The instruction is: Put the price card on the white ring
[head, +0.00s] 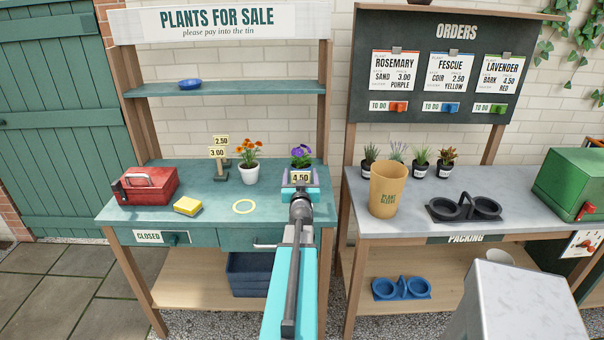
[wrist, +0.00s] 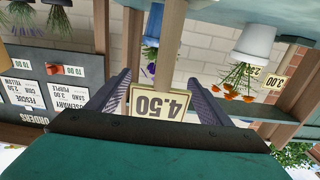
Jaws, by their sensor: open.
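A price card reading 4.50 (head: 300,177) stands upright in front of the purple-flowered pot on the green sales table. My gripper (head: 300,188) is right at this card. In the wrist view, which is upside down, the 4.50 card (wrist: 158,103) lies between the two open fingers of my gripper (wrist: 161,88). I cannot tell whether a finger touches it. The card's base is hidden by my gripper in the head view. The white ring (head: 234,207) lies flat on the table to the left, near the front edge, with nothing on it.
Price cards reading 2.50 (head: 221,140) and 3.00 (head: 217,153) stand behind the ring, left of the orange-flowered pot (head: 249,175). A yellow sponge (head: 187,206) and a red cash tin (head: 150,187) are farther left. The tabletop around the ring is clear.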

